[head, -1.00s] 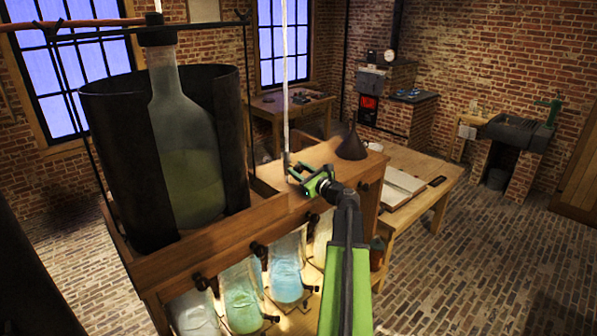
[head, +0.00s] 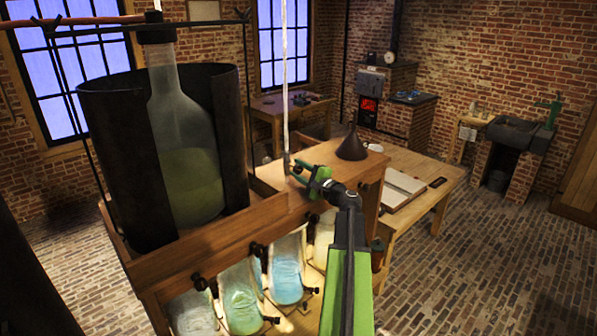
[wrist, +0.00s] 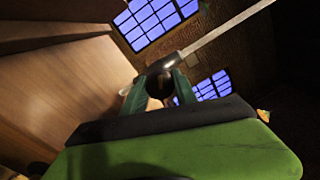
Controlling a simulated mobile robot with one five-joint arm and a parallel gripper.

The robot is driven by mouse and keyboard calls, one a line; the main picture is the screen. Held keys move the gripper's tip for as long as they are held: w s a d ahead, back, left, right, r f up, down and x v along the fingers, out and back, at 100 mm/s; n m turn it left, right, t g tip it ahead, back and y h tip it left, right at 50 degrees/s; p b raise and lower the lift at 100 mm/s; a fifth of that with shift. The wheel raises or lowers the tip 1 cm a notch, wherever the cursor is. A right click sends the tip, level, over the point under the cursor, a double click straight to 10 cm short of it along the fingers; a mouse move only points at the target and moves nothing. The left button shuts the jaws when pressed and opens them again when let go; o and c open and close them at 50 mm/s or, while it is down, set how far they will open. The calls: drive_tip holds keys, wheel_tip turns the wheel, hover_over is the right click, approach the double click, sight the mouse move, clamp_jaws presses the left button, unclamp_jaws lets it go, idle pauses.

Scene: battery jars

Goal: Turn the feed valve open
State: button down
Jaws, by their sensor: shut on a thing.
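My gripper (head: 293,171) is at the low end of a pale hanging tube (head: 286,95), just above the wooden box top. Its jaws are shut on a dark fitting (wrist: 163,65) at the tube's end, which also shows between the green fingers in the wrist view (wrist: 160,85). This fitting is probably the feed valve; its handle and angle cannot be made out. A large glass bottle (head: 185,150) with yellow-green liquid stands in a dark open shell to the left of my gripper.
The wooden box (head: 240,240) has several small dark taps on its front, above glowing glass jars (head: 286,280). A dark funnel (head: 352,146) stands on its right end. A table with an open book (head: 404,187) is beyond. Brick floor at right is clear.

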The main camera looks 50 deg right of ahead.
drive_tip(key=n, duration=0.6)
drive_tip(key=shift+y, duration=0.3)
idle(0.4)
drive_tip(key=c, duration=1)
unclamp_jaws()
drive_tip(key=s+a+f+b, duration=0.1)
drive_tip(key=s, duration=1.6)
drive_tip(key=shift+s+a, duration=0.15)
drive_tip(key=shift+s, duration=0.05)
drive_tip(key=shift+f, duration=0.15)
